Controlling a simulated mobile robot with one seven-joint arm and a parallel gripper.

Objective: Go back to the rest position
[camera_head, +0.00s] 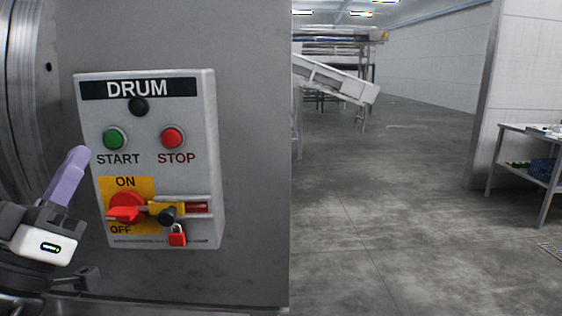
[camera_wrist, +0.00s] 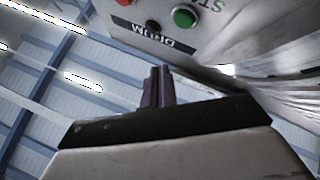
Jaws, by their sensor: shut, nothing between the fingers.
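My gripper (camera_head: 70,172) is at the left of the head view, its purple fingers shut and empty. It is just left of the drum control box (camera_head: 207,120), a little below the height of the green START button (camera_head: 114,138). Whether it touches the box cannot be told. In the wrist view the shut fingers (camera_wrist: 158,86) point up toward the box, which appears upside down, with the green button (camera_wrist: 185,16) beyond them. The red rotary switch (camera_head: 126,208) has its handle turned level, and a yellow piece and a red padlock (camera_head: 177,236) sit beside it.
The box is mounted on a grey metal panel (camera_head: 255,150). A round metal drum part (camera_head: 18,90) stands at the far left. To the right the concrete floor (camera_head: 400,210) is open, with a conveyor (camera_head: 335,78) behind and a metal table (camera_head: 530,172) at the right edge.

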